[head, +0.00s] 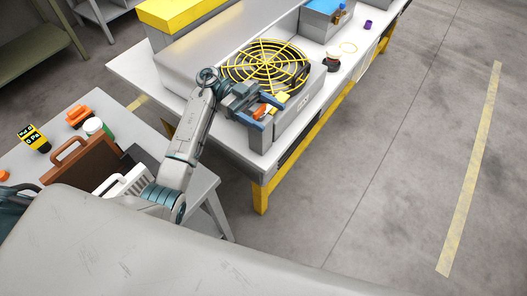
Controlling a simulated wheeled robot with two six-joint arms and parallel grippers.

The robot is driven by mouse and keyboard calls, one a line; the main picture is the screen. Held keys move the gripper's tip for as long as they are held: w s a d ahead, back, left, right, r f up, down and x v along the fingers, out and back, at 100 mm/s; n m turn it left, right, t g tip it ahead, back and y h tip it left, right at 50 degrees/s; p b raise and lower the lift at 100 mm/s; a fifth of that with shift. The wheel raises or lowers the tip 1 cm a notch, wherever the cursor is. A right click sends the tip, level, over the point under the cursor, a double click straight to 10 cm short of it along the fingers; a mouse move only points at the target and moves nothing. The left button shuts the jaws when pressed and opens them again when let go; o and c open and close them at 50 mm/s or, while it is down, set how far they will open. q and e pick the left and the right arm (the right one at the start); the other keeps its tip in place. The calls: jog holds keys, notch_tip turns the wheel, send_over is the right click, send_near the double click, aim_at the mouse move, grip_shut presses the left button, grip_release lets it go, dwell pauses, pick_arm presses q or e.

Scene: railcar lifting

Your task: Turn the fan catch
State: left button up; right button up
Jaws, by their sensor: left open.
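The fan (265,62) has a round yellow wire grille and sits in the top of a grey housing (285,122) on the workbench. A small orange part (263,109), which looks like the fan catch, shows at the near corner of the housing, with a yellow piece beside it. My left gripper (262,110) reaches over this corner from the left, with its blue fingers open around or just above the orange part. I cannot tell whether they touch it. My right gripper is not in view.
A yellow box (175,12) and a blue-topped box (326,10) stand farther back. A small jar (333,62) stands right of the fan. A side table (72,118) at left holds a brown toolbox (75,163), a yellow-black gauge and orange items. The floor at right is clear.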

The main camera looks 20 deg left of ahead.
pick_arm(q)
jog(key=s+d+r+b, duration=0.1)
jog(key=s+d+b, duration=0.2)
jog(key=s, duration=1)
jog(key=shift+d+r, duration=0.15)
jog(key=shift+r, duration=0.05)
